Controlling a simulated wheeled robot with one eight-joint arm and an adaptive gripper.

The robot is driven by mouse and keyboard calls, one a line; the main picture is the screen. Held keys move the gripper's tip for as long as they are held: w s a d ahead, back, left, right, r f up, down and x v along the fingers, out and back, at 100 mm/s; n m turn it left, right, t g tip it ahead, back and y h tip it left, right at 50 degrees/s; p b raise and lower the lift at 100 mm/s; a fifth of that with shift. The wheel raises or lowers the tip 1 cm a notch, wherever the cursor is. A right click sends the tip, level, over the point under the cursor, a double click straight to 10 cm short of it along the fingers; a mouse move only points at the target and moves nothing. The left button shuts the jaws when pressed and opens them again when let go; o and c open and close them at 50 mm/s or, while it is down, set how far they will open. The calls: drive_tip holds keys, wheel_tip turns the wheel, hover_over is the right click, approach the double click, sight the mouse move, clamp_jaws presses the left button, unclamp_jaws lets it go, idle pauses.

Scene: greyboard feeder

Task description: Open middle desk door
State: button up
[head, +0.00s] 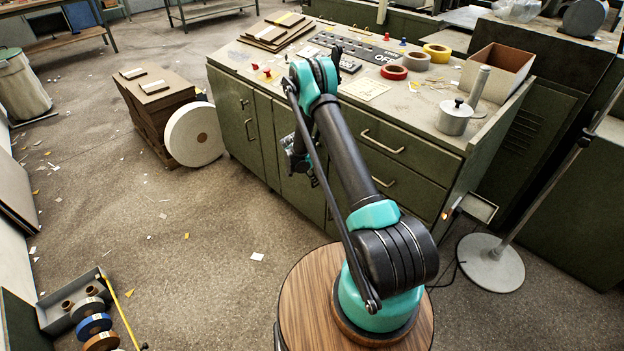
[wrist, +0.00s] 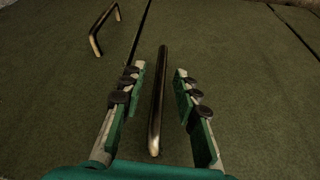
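The green desk (head: 460,165) stands in the middle of the head view, with doors on its left part and drawers on its right. My gripper (wrist: 160,74) is open in front of a door right of a dark seam, the middle door (head: 290,188). A long metal handle (wrist: 158,105) lies between my two fingers in the wrist view, with a gap on both sides. I cannot tell how deep the fingers reach around it. The door looks shut. In the head view my arm hides the handle and most of the gripper.
Another handle (wrist: 103,28) is on the door left of the seam. Tape rolls, a pot (head: 454,118) and a box (head: 497,73) stand on the desktop. A large white roll (head: 194,134) stands left of the desk. The floor before the doors is mostly clear.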

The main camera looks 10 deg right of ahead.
drive_tip(key=shift+d+f, duration=0.2)
drive_tip(key=shift+f, duration=0.15)
clamp_jaws()
idle(0.3)
